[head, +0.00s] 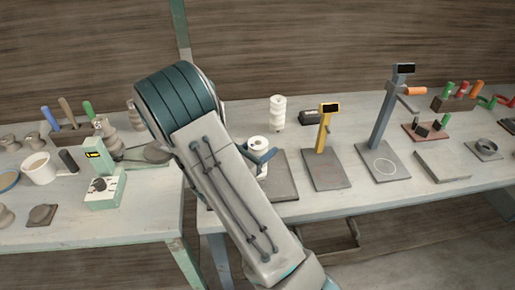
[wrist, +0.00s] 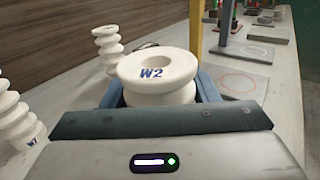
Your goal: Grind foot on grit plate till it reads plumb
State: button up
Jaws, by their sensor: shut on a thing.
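My gripper (head: 257,158) is shut on a white ribbed piece marked W2 (head: 257,143), its blue fingers on either side. In the wrist view the W2 piece (wrist: 158,72) shows its round top with a central hole, between the blue fingers. Its foot is hidden in the wrist view. A dark flat plate (head: 285,182), probably the grit plate, lies beneath and beside the piece. I cannot tell whether the foot touches it. A yellow stand (head: 323,132) with a dark display and a flat base plate (head: 326,182) stands to the right; no reading is legible.
Another white ribbed piece (head: 278,112) stands behind, and one more (wrist: 18,120) shows at the wrist view's left. A tall grey stand (head: 384,115) with a circle-marked base is farther right. The left table (head: 130,228) holds a mug (head: 38,168) and a pale green device (head: 104,190).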

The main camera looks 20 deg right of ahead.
jog(key=shift+d+r, duration=0.15)
jog(key=shift+d, duration=0.1)
jog(key=w+a, duration=0.1)
jog(key=a, duration=0.5)
jog(key=shift+w+f, duration=0.2)
jog(key=shift+w, duration=0.05)
dwell(1.4)
jog(key=shift+p, duration=0.3)
jog(key=shift+s+d, duration=0.3)
jog(key=shift+d, duration=0.65)
jog(key=shift+s+d, duration=0.25)
jog(key=shift+d, duration=0.7)
jog(key=shift+s+d, duration=0.3)
jog(key=shift+d, duration=0.65)
jog(key=d, duration=0.2)
jog(key=shift+s+d+b, duration=0.35)
